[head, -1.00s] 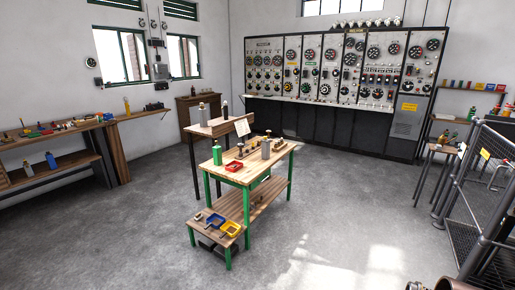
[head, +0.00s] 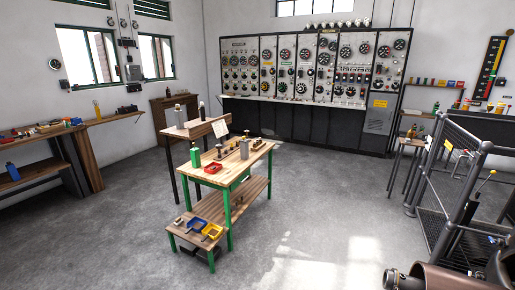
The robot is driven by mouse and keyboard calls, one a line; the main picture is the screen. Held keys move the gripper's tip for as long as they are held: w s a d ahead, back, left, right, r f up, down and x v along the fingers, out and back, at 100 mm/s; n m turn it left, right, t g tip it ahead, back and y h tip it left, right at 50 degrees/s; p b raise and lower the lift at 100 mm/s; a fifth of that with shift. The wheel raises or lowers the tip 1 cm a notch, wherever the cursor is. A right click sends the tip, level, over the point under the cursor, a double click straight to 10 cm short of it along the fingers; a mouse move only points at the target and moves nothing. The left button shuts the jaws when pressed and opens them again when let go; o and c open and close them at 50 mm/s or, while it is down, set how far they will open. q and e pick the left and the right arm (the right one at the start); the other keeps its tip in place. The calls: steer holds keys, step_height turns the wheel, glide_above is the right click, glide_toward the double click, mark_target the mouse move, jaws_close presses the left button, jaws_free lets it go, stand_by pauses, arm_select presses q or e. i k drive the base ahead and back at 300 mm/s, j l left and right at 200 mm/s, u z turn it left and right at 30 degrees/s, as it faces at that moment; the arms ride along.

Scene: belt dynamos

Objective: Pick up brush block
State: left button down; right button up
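I cannot make out which small part is the brush block. Several small dark and metal parts (head: 258,142) sit on the top of the green-legged wooden workbench (head: 222,174) in the middle of the room. A red tray (head: 213,168) lies near its front edge. A green bottle (head: 195,154) and a grey block-like item (head: 244,149) stand on the same top. On the low front shelf (head: 182,233) are a blue tray (head: 196,224) and a yellow tray (head: 212,231). Neither of my grippers is in the head view.
A fenced machine with railings (head: 455,150) stands at the right, with a brown cylindrical machine part (head: 440,277) at the bottom right. A long bench (head: 40,140) runs along the left wall. A switchboard (head: 310,75) fills the back. The grey floor (head: 120,245) around the workbench is clear.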

mark_target(255, 148)
steer(key=i+l, duration=0.1)
steer(key=i, duration=2)
steer(key=i+l+u, duration=0.1)
steer(key=i, duration=0.9)
steer(key=i+l+u, duration=0.45)
steer(key=l, duration=0.3)
steer(key=i+l+u, duration=0.25)
steer(key=l, duration=0.15)
